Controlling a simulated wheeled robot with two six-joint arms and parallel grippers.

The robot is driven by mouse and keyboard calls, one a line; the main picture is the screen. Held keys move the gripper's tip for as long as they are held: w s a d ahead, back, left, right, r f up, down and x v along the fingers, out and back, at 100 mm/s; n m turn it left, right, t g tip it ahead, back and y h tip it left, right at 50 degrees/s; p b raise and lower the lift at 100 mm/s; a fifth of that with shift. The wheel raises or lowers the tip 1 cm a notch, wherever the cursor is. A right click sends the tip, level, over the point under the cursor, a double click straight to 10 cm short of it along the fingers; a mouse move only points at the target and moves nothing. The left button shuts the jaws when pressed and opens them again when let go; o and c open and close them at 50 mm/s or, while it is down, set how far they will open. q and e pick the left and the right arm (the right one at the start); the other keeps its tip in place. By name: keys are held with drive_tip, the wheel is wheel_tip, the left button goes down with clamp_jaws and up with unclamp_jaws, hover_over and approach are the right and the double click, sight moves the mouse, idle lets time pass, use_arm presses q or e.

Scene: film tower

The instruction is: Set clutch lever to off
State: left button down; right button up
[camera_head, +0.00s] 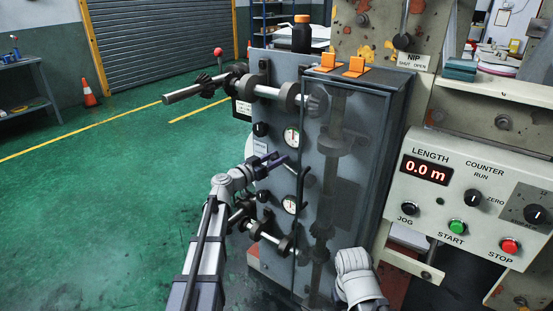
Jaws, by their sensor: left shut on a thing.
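A lever with a red ball top (218,51) stands at the left end of the upper shaft on the grey cabinet (374,150). I cannot read a label on it, so I cannot tell if it is the clutch lever. My left gripper (277,160) is in front of the cabinet's left part, between the upper and lower gauges, well below the red ball. It is shut on a small part there that its fingers hide. My right arm shows at the bottom centre, low before the cabinet; its fingers cannot be made out.
A clear door with a dark upright bar (298,215) covers the cabinet's right part. Two steel shafts stick out left. A counter panel (465,195) with buttons and a "0.0 m" display stands right. Orange clips (326,62) and a dark bottle (302,35) sit on top. Green floor left is open.

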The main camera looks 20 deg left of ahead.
use_arm(q)
drive_tip(key=shift+w+a+f+n+t+b, duration=0.15)
drive_tip(key=shift+a+f+n+b, duration=0.1)
drive_tip(key=shift+f+n+b, duration=0.95)
drive_tip(key=shift+a+f+n+t+b, duration=0.1)
drive_tip(key=shift+a+f+n+b, duration=0.15)
drive_tip(key=shift+f+n+b, duration=0.7)
drive_tip(key=shift+w+a+f+n+t+b, duration=0.2)
drive_tip(key=shift+f+n+b, duration=0.45)
drive_tip(key=shift+f+b, duration=0.85)
drive_tip(key=shift+s+r+b, duration=0.1)
drive_tip(key=shift+r+b, duration=0.2)
drive_tip(key=shift+c, duration=1.9)
unclamp_jaws()
drive_tip(key=v, duration=0.7)
drive_tip(key=shift+s+a+b, duration=0.25)
drive_tip(key=shift+s+b, duration=0.05)
